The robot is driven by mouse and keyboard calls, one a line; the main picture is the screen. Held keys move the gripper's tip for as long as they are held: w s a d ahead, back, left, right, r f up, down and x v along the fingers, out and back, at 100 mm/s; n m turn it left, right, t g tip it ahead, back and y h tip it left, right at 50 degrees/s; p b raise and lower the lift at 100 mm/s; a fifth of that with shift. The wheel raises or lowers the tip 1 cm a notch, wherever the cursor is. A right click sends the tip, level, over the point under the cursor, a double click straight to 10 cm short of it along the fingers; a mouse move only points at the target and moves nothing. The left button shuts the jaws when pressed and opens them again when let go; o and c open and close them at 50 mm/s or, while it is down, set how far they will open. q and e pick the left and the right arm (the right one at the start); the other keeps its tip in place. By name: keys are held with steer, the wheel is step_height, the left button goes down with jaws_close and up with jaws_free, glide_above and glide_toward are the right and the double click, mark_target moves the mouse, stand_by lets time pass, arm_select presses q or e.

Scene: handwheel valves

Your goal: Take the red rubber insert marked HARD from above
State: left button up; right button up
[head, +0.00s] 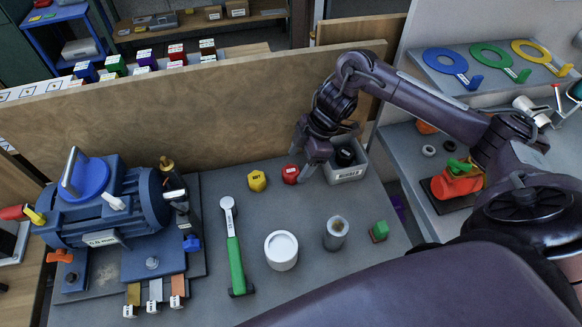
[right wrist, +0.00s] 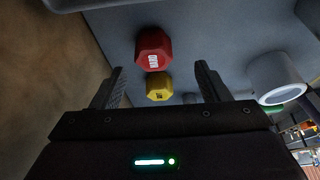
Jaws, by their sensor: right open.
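The red rubber insert (head: 290,174) lies on the grey table top near the wooden back board. In the right wrist view the red insert (right wrist: 153,49) shows the word HARD on its side and sits ahead of the fingers. A yellow insert (head: 257,181) stands to its left in the head view; it also shows in the right wrist view (right wrist: 159,88), nearly between the fingers. My right gripper (head: 304,160) is open and empty, close to the red insert, and does not visibly touch it. My left gripper is in neither view.
A labelled grey bin (head: 347,172) holding dark round parts stands just right of the red insert. The wooden board (head: 190,108) rises behind. A blue pump (head: 105,205) fills the left.

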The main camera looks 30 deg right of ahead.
mark_target(291, 170)
steer(key=x, duration=0.2)
steer(key=w+p+x, duration=0.1)
steer(key=x, duration=0.1)
steer(key=shift+a+f, duration=0.1)
steer(key=shift+f, duration=0.25)
steer(key=shift+a+f, duration=0.1)
steer(key=shift+f, duration=0.25)
steer(key=c, duration=1.1)
steer(key=shift+o, duration=0.2)
steer(key=shift+r, duration=0.15)
step_height(291, 170, up, 7)
steer(key=shift+w, duration=0.15)
step_height(291, 170, up, 13)
steer(key=p, duration=0.3)
